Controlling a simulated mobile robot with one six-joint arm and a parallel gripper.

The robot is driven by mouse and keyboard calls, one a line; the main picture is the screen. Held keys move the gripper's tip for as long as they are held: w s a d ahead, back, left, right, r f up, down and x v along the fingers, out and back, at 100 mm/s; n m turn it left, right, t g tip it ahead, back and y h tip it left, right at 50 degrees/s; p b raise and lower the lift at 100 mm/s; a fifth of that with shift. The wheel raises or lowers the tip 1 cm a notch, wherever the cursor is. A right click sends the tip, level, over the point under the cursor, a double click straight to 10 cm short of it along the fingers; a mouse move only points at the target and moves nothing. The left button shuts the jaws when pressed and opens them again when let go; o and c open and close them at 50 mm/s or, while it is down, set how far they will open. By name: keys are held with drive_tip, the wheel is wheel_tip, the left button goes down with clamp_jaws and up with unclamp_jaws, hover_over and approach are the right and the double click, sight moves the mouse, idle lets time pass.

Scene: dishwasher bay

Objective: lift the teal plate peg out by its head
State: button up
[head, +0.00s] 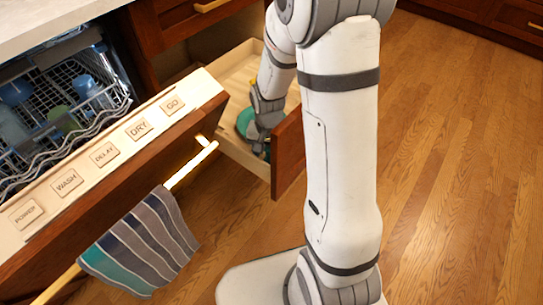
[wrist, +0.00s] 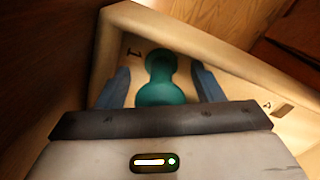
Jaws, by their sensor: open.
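The teal plate peg (wrist: 161,93) stands in a pale wooden drawer, with a rounded head on a narrower neck and a wider lower part. My gripper (wrist: 160,70) is open, with one blue finger to the left of the peg and one to the right. Gaps show between the fingers and the peg, so it is not gripped. In the head view my arm reaches down into the open drawer (head: 232,84), and teal (head: 246,122) shows beside the wrist. The fingertips are mostly hidden there.
The drawer walls (wrist: 200,38) are close around my gripper, and a red-brown drawer front (head: 288,155) stands beside my arm. The open dishwasher door (head: 120,150) with a striped towel (head: 140,243) is at the left. The wooden floor (head: 450,150) at the right is clear.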

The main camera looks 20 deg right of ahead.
drive_tip(key=shift+f, duration=0.15)
drive_tip(key=shift+c, duration=0.2)
drive_tip(key=c, duration=1)
